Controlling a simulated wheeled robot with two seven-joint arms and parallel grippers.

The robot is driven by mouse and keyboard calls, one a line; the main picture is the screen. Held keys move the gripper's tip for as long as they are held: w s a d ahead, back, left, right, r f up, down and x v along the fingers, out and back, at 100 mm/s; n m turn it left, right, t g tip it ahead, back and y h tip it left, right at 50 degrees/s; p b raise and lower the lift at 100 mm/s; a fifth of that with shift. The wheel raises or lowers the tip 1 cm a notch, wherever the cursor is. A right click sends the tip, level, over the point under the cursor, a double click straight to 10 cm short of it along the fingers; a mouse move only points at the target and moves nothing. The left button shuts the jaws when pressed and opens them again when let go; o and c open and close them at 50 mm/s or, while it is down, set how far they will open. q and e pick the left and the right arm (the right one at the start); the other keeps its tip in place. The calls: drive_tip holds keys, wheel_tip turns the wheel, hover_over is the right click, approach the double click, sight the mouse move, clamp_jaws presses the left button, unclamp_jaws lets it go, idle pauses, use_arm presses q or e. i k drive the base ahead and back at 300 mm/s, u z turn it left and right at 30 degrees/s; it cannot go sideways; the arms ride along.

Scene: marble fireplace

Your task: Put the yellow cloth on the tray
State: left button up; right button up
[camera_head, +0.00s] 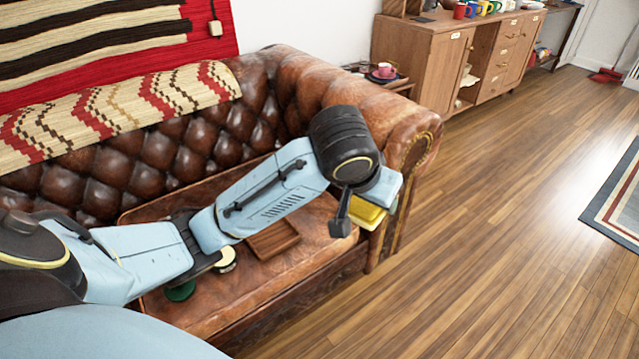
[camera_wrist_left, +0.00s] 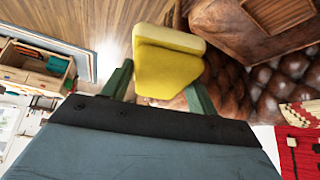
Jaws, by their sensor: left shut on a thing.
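The yellow cloth (camera_head: 367,216) shows at the front of the sofa's right arm, below my left wrist, in the head view. In the left wrist view the cloth (camera_wrist_left: 168,66) is a thick, folded-looking yellow piece between the two green fingers of my left gripper (camera_wrist_left: 161,76). The gripper is shut on it. In the head view my wrist hides the fingers. A flat brown wooden piece that looks like the tray (camera_head: 272,241) lies on the sofa seat, left of the cloth; its corner also shows in the left wrist view (camera_wrist_left: 280,12). My right gripper is out of view.
The brown leather sofa (camera_head: 300,268) has a tufted back and a rounded right arm. A green round thing (camera_head: 180,291) and a cream round one (camera_head: 227,258) are near the tray. A pink cup (camera_head: 384,71) stands beyond the sofa arm.

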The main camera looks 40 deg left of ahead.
sight(269, 233)
drive_tip(key=u, duration=0.45)
drive_tip(key=i, duration=1.1)
drive_tip(key=u, duration=1.2)
drive_tip(key=i, duration=0.2)
drive_tip(key=u, duration=0.25)
